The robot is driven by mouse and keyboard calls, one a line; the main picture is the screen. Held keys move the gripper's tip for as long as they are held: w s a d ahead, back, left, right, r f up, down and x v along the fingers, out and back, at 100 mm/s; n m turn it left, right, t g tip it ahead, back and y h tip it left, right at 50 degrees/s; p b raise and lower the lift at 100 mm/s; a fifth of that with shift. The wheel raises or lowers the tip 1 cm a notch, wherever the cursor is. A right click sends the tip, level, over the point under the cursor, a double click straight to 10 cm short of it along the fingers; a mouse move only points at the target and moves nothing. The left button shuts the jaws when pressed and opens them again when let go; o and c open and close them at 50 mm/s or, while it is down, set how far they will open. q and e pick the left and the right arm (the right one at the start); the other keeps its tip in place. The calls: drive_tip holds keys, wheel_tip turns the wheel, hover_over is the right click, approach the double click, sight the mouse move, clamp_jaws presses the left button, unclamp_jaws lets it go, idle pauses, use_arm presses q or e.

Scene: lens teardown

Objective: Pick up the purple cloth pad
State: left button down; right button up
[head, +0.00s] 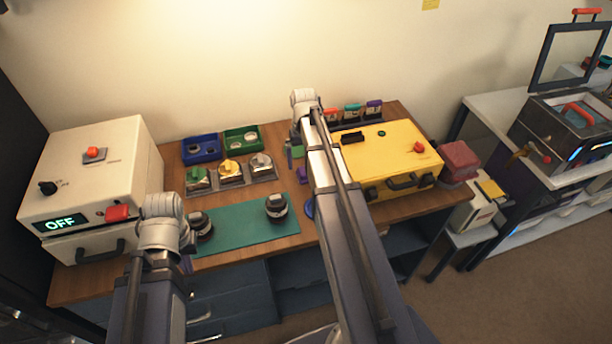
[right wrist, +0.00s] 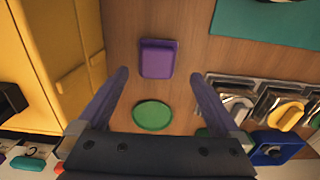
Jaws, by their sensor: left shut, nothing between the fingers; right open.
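The purple cloth pad (right wrist: 158,59) lies flat on the wooden table in the right wrist view. In the head view, a purple patch of it (head: 302,174) shows beside my right arm, which hides part of it. My right gripper (right wrist: 160,75) is open and empty. Its fingers point toward the pad, one to each side in the picture, and the pad appears just beyond the fingertips. I cannot tell the height between them. My left gripper (head: 187,246) is shut and empty, mostly hidden behind its own wrist, near the front of the teal mat (head: 238,222).
A green disc (right wrist: 152,116) lies close to the pad. A yellow case (head: 388,160) stands to its right in the head view. Metal holders (head: 229,172), blue (head: 201,148) and green (head: 242,138) trays, and two dark lens parts (head: 276,207) are to its left.

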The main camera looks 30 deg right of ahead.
drive_tip(key=f+b, duration=0.4)
drive_tip(key=f, duration=0.1)
drive_tip(key=shift+s+d+b, duration=0.2)
drive_tip(key=shift+s+b, duration=0.05)
drive_tip(key=shift+b, duration=0.05)
drive_tip(key=shift+r, duration=0.1)
drive_tip(key=c, duration=1.3)
wheel_tip(320, 180, up, 10)
drive_tip(key=p, duration=1)
